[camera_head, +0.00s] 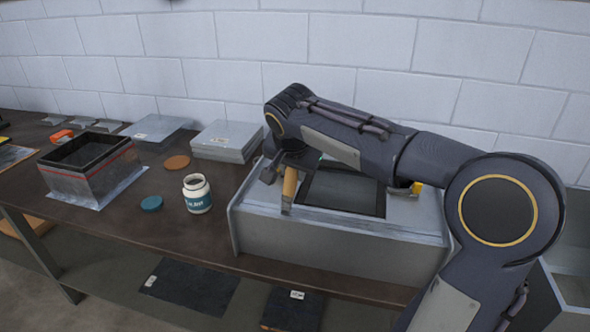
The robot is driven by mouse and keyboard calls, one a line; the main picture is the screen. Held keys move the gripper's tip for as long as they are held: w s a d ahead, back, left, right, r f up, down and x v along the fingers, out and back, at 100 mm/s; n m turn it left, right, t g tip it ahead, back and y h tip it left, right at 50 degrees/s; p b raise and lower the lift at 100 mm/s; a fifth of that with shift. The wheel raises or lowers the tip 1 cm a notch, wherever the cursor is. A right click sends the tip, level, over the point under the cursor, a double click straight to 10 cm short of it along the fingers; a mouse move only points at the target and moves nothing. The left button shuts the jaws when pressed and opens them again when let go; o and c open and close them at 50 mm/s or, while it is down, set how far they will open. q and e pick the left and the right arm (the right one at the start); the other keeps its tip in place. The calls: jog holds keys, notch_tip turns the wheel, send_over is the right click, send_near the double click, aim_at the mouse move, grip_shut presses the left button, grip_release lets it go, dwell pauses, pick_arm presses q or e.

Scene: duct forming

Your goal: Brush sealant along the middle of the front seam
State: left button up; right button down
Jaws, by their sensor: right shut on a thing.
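A grey sheet-metal duct piece (330,246) lies on the bench in the middle right, with a dark rectangular opening on top and a seam along its upper front edge. My right gripper (290,164) is above its left part, mostly hidden by its own arm. It is shut on a brush (289,186) with a wooden handle. The brush points down, its tip close to the front top edge, left of the middle; I cannot tell if it touches. An open white sealant jar (197,195) with a teal label stands left of the duct. My left gripper is not in view.
A teal lid (151,203) and a brown disc (177,162) lie near the jar. A dark-rimmed metal box (93,169) stands at left. Grey stacked boxes (225,141) sit by the wall. Dark sheets (190,287) lie below the bench.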

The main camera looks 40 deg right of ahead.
jog(key=shift+w+a+f, duration=0.15)
jog(key=shift+w+a, duration=0.85)
jog(key=shift+w, duration=0.15)
jog(key=shift+s+d+b, duration=0.35)
jog(key=shift+s+d, duration=0.65)
jog(key=shift+s, duration=0.15)
